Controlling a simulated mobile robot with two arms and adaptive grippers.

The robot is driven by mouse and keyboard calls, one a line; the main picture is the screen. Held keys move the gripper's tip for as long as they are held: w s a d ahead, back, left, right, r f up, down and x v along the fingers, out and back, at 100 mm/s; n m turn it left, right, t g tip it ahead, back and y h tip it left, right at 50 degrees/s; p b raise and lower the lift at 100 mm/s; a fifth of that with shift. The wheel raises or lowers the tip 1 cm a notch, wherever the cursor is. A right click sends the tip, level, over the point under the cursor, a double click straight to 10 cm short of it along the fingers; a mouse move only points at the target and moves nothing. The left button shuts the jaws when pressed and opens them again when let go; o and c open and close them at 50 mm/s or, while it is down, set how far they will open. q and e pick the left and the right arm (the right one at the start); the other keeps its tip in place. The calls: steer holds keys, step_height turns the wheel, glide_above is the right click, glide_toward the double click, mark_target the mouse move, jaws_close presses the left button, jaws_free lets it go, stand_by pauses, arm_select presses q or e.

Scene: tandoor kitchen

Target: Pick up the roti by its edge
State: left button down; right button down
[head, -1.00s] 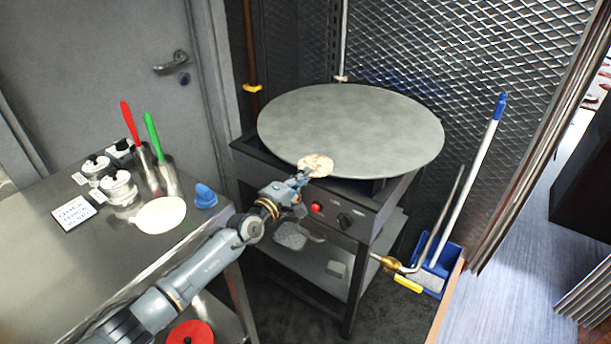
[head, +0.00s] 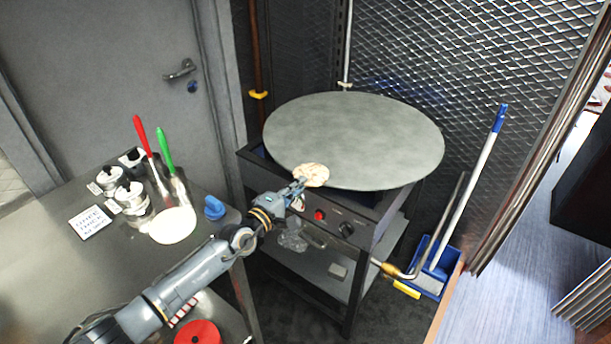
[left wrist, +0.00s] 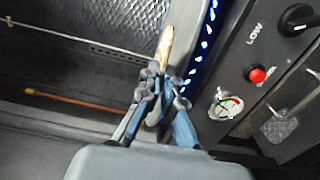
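The roti (head: 311,174) is a small tan round with brown spots at the front left rim of the big grey griddle (head: 365,130). My left gripper (head: 299,187) reaches it from the front left, and its fingertips meet the roti's near edge. In the left wrist view the roti (left wrist: 165,48) shows edge-on as a thin tan strip, with its near end between the fingers of my left gripper (left wrist: 160,88), which look closed on it. Whether the roti's far side touches the griddle is hard to tell. My right gripper is not in view.
The stove front has a red button (head: 319,215) and a black knob (head: 346,229). Blue flames (left wrist: 205,45) show in the left wrist view. A steel table (head: 60,270) at left holds a pale dough round (head: 172,225), a blue object (head: 214,207) and red- and green-handled tools.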

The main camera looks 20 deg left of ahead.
arm_select(q)
steer(key=s+a+r+p, duration=0.1)
steer(key=s+p, duration=0.1)
steer(key=s, duration=0.2)
steer(key=s+a+r+p, duration=0.2)
steer(key=s+p, duration=0.1)
steer(key=s, duration=0.2)
steer(key=shift+s+a+r, duration=0.25)
steer(key=shift+r, duration=0.05)
steer(key=shift+d, duration=0.1)
